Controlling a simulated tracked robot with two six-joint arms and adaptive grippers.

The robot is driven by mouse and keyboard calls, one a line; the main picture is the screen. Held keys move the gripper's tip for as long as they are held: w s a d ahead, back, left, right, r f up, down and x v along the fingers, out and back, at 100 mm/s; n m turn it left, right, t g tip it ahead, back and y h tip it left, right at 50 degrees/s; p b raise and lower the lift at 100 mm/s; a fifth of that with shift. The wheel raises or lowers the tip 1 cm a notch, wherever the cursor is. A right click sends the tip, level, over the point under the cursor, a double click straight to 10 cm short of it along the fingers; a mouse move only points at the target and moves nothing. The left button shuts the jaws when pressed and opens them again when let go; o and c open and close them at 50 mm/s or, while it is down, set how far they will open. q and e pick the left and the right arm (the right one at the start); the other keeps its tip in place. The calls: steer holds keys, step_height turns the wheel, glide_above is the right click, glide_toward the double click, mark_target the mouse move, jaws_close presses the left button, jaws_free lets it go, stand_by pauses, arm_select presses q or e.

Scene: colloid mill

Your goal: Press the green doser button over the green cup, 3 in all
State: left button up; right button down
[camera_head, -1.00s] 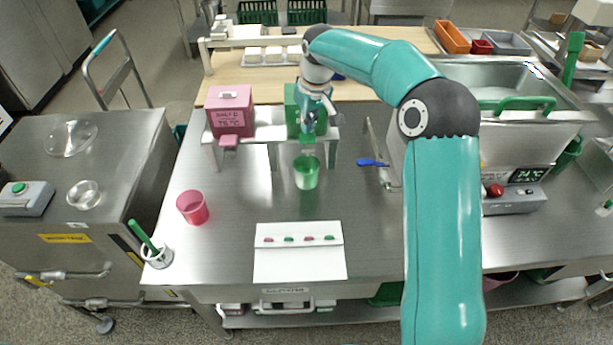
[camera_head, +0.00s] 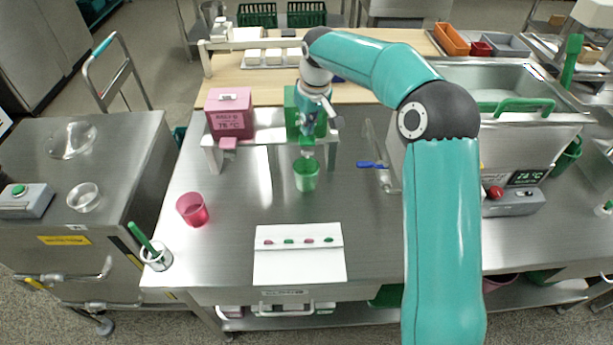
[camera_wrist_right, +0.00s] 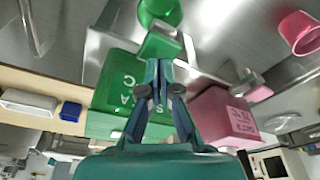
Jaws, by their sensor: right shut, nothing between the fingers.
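The green doser (camera_head: 290,100) stands on a raised shelf, with the green cup (camera_head: 306,176) on the steel table below its front. My right gripper (camera_head: 307,148) is over the doser's front, above the cup. In the right wrist view its shut, empty fingertips (camera_wrist_right: 159,64) are at the near edge of the green doser button (camera_wrist_right: 161,45). Whether they touch it I cannot tell. The green doser (camera_wrist_right: 113,100) and the green cup (camera_wrist_right: 160,10) also show there. The head view mostly hides the button behind the gripper. My left gripper is not in view.
The pink doser (camera_head: 229,103) with its pink button (camera_head: 229,143) stands left of the green one. A pink cup (camera_head: 192,209) stands at the table's left. A white card (camera_head: 299,263) with pink and green marks lies in front. A blue-handled tool (camera_head: 371,164) is to the right.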

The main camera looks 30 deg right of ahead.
mark_target(307, 139)
steer(key=shift+f, duration=0.2)
steer(key=shift+f+b, duration=1.2)
steer(key=shift+f, duration=0.3)
steer(key=shift+r, duration=0.2)
steer(key=shift+r+p, duration=1.45)
steer(key=shift+p, duration=0.15)
steer(key=shift+f, duration=0.15)
